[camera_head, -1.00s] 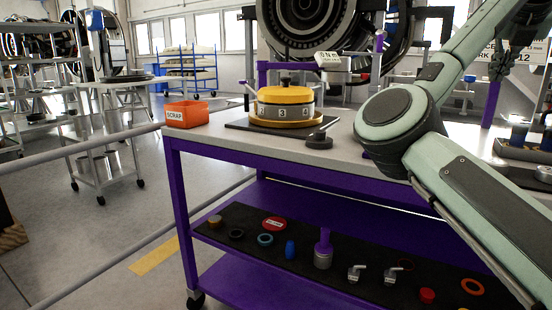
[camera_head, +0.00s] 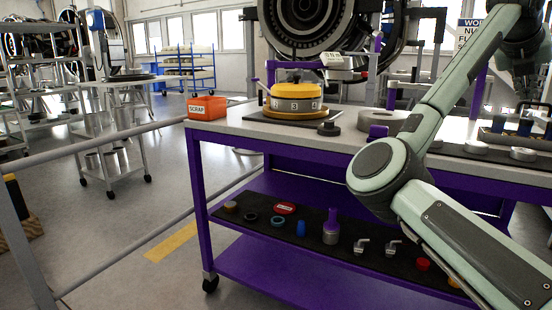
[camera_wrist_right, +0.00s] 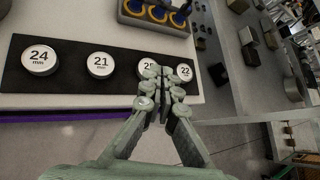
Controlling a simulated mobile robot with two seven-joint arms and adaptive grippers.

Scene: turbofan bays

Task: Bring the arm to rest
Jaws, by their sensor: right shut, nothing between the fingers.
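My right arm (camera_head: 455,85) crosses the right side of the head view, with its elbow in front of the purple cart's edge. Its wrist is at the upper right corner, and the gripper hangs below it, small and dark. In the right wrist view the right gripper (camera_wrist_right: 163,85) has its fingers together with nothing between them. The fingertips overlap the view of a black strip (camera_wrist_right: 120,65) with round white-topped pieces marked 24, 21 and 22 mm; one more is partly hidden by the fingers. I see no contact. My left gripper is not in view.
The purple cart (camera_head: 198,200) carries an orange scrap bin (camera_head: 207,107) and a yellow-grey round unit (camera_head: 293,100) on top. Small parts lie on its lower shelf's dark mat (camera_head: 345,250). A turbofan (camera_head: 310,25) stands behind. Open floor (camera_head: 110,230) lies to the left.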

